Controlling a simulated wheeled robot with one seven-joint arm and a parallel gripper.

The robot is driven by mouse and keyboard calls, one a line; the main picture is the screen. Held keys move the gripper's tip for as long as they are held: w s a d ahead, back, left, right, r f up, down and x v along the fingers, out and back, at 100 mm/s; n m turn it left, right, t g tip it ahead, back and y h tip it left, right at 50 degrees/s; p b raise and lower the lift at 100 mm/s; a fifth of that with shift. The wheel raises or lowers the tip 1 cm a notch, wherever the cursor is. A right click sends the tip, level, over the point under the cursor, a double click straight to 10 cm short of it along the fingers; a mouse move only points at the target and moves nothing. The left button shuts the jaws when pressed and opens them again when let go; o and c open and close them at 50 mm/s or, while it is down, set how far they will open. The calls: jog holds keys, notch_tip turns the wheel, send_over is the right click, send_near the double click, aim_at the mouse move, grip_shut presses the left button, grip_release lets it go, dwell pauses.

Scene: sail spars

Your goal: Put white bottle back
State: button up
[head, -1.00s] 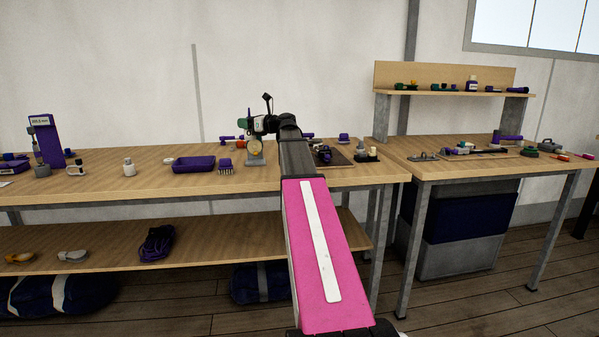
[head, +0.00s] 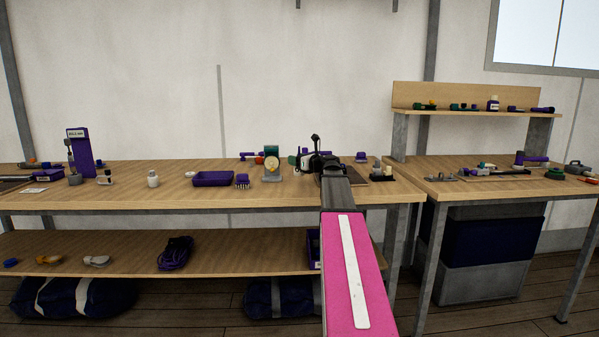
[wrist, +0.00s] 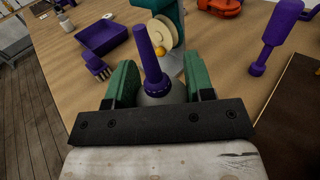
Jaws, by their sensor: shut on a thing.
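My gripper (head: 313,162) is over the right part of the long workbench (head: 120,198) in the head view. In the wrist view its green fingers (wrist: 160,88) are shut on a pale bottle (wrist: 162,97) with a long purple nozzle. Most of its body is hidden by the fingers and the dark palm bar. Another white bottle (head: 153,179) stands upright at the left of the bench.
A purple tray (head: 213,179), a purple brush (head: 242,181) and a green stand with a cream disc (head: 271,165) are on the bench left of my gripper. A dark mat (head: 383,181) lies right of it. Bare wood shows along the bench's front.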

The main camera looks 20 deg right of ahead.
jog(key=shift+w+d+f, duration=0.1)
jog(key=shift+d+f, duration=0.3)
jog(key=shift+d, duration=0.15)
jog(key=shift+f, duration=1.95)
jog(key=shift+f, duration=0.15)
jog(key=o, duration=1)
jog(key=shift+c, duration=0.2)
jog(key=v, duration=1.2)
